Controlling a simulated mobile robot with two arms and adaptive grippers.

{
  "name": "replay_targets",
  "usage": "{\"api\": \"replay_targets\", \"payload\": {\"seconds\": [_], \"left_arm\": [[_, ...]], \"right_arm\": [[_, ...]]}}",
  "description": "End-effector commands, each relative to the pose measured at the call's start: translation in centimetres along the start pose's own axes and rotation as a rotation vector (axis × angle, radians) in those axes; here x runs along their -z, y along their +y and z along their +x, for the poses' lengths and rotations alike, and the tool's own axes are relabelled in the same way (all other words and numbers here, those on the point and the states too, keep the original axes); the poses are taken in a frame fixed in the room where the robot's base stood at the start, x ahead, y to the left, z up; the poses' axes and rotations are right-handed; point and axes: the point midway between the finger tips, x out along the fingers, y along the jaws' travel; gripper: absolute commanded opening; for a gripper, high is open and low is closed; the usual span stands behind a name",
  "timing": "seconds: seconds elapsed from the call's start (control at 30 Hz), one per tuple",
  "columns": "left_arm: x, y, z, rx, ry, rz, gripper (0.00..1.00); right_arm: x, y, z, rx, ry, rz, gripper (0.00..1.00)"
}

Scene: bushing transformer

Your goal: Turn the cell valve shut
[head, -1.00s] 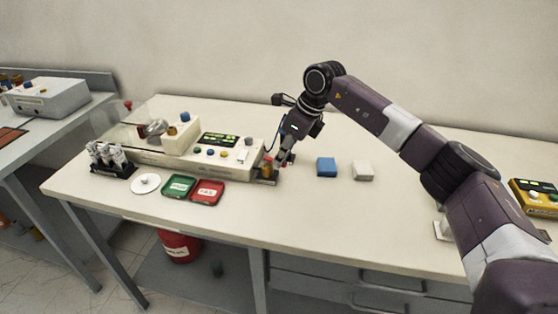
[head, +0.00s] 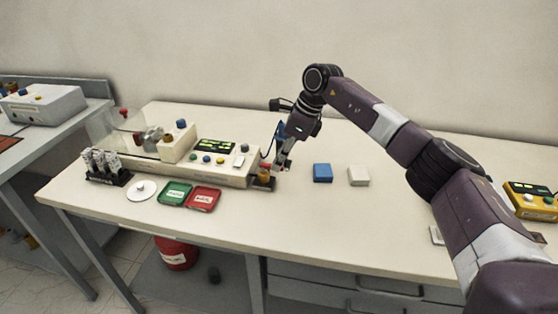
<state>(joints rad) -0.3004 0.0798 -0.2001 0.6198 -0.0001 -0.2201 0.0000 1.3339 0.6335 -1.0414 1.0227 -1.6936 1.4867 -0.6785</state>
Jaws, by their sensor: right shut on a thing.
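The cell valve (head: 264,178) is a small brass-coloured fitting with a red part on top, at the right end of the long cream tester (head: 190,163) on the bench. My right gripper (head: 278,166) reaches down to it from the upper right and is shut on the valve's red handle. The fingertips are small and partly merge with the valve, so the handle's exact angle is hard to tell. My left gripper is not in view.
A blue block (head: 322,173) and a white block (head: 358,176) lie right of the gripper. Green (head: 174,193) and red (head: 203,199) trays, a white disc (head: 141,190) and a vial rack (head: 106,167) stand in front of the tester. A yellow meter (head: 533,200) is far right.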

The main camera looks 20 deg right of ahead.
Motion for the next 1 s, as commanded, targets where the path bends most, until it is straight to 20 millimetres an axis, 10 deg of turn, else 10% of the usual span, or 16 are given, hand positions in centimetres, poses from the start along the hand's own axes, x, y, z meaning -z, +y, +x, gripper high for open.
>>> {"api": "replay_targets", "payload": {"seconds": [0.2,0.57,1.0], "left_arm": [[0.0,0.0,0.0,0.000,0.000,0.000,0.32],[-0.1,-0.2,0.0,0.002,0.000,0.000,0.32],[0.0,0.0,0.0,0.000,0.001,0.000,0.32]], "right_arm": [[-0.1,-0.1,-0.2,0.005,-0.002,0.000,0.29],[-0.1,-0.1,-0.8,0.004,-0.002,0.000,0.29],[0.0,-0.2,-9.3,0.006,-0.004,0.000,0.29]]}}
